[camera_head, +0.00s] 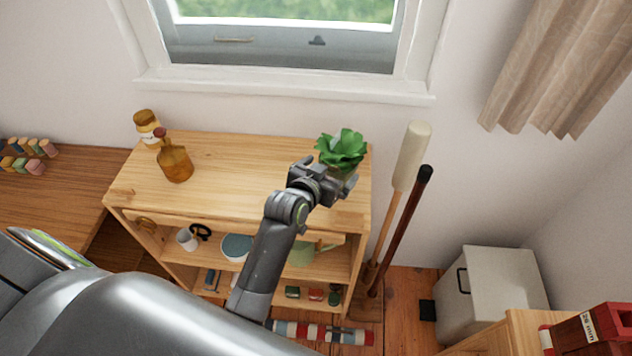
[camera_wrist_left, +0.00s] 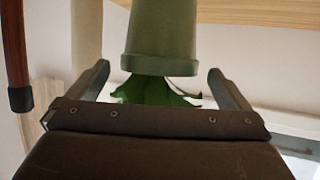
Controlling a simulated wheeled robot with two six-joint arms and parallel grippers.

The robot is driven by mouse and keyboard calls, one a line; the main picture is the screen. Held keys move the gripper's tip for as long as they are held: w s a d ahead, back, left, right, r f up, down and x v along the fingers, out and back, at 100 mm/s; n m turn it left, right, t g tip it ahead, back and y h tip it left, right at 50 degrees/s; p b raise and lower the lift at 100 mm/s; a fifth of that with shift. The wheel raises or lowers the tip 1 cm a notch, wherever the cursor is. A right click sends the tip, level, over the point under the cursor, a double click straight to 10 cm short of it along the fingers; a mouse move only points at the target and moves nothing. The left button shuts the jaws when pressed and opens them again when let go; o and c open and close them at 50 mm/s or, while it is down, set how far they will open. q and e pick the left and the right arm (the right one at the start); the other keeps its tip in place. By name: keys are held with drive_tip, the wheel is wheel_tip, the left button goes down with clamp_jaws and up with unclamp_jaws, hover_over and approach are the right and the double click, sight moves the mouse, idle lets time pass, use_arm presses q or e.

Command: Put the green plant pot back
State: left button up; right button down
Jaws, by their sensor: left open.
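The green plant pot (camera_wrist_left: 162,35) with its leafy green plant (camera_head: 342,148) is at the back right corner of the wooden shelf unit's top (camera_head: 235,170). In the head view my gripper hides much of the pot. In the left wrist view the pot appears upside down, rim and leaves lowest, its base cut off by the top edge. My left gripper (camera_head: 322,182) is open just in front of the pot, with one finger toward each side of it. I cannot tell whether the fingers touch it. My right gripper is not in view.
Two amber bottles (camera_head: 174,163) stand at the shelf top's left end. Lower shelves hold a mug (camera_head: 187,239), a bowl (camera_head: 237,247) and small items. A mallet (camera_head: 411,155) and a dark pole (camera_head: 404,220) lean close at the right. The middle of the shelf top is clear.

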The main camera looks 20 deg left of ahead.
use_arm(q)
drive_tip(key=v, duration=0.7)
drive_tip(key=shift+s+r+b, duration=0.15)
drive_tip(key=shift+s+b, duration=0.2)
drive_tip(key=shift+b, duration=0.05)
drive_tip(key=s+a+f+n+g+y, duration=0.1)
drive_tip(key=s+a+f+g, duration=0.25)
drive_tip(key=s, duration=0.55)
drive_tip(key=s+a+f+g+y, duration=0.1)
drive_tip(key=s+a+f+g, duration=0.15)
drive_tip(key=s+a, duration=0.4)
drive_tip(key=s+a+f+n+g+y, duration=0.15)
drive_tip(key=s+g, duration=0.25)
drive_tip(key=s, duration=0.6)
wheel_tip(320, 180, down, 24)
drive_tip(key=a, duration=0.2)
drive_tip(key=s+d+f+g+h, duration=0.1)
drive_tip(key=s+f+g, duration=0.1)
drive_tip(key=s+f, duration=1.3)
wheel_tip(320, 180, down, 3)
drive_tip(key=shift+d+f+m+b, duration=0.15)
drive_tip(key=shift+d+m+b, duration=0.1)
drive_tip(key=shift+m+b, duration=0.1)
